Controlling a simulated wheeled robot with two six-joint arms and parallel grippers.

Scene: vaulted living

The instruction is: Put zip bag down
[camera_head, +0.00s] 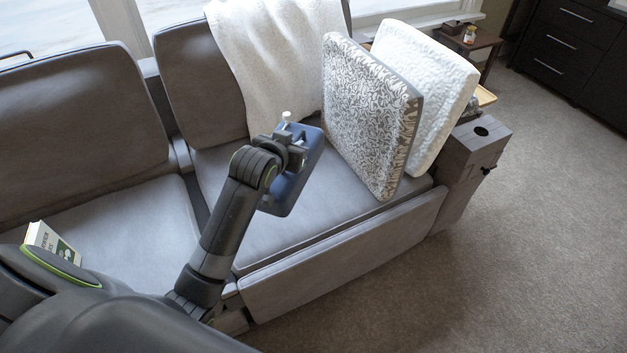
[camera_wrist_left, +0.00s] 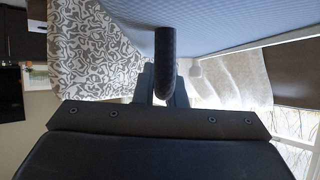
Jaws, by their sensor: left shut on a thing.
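The zip bag (camera_head: 291,187) is a flat, dark blue rectangle with rounded corners. My left gripper (camera_head: 296,148) is shut on it near its upper side, over the right seat of the grey sofa. The gripper and wrist hide part of the bag, and I cannot tell whether the bag touches the seat. In the left wrist view the bag's blue woven surface (camera_wrist_left: 215,22) fills the top of the picture, with a dark gripper finger (camera_wrist_left: 165,65) against it. My right gripper is not in view.
The grey sofa seat (camera_head: 325,213) has bare room in front of the bag. A patterned pillow (camera_head: 366,115) and a white pillow (camera_head: 440,85) lean at its right end. A cream throw (camera_head: 270,65) hangs over the backrest. A book (camera_head: 47,238) lies on the left seat.

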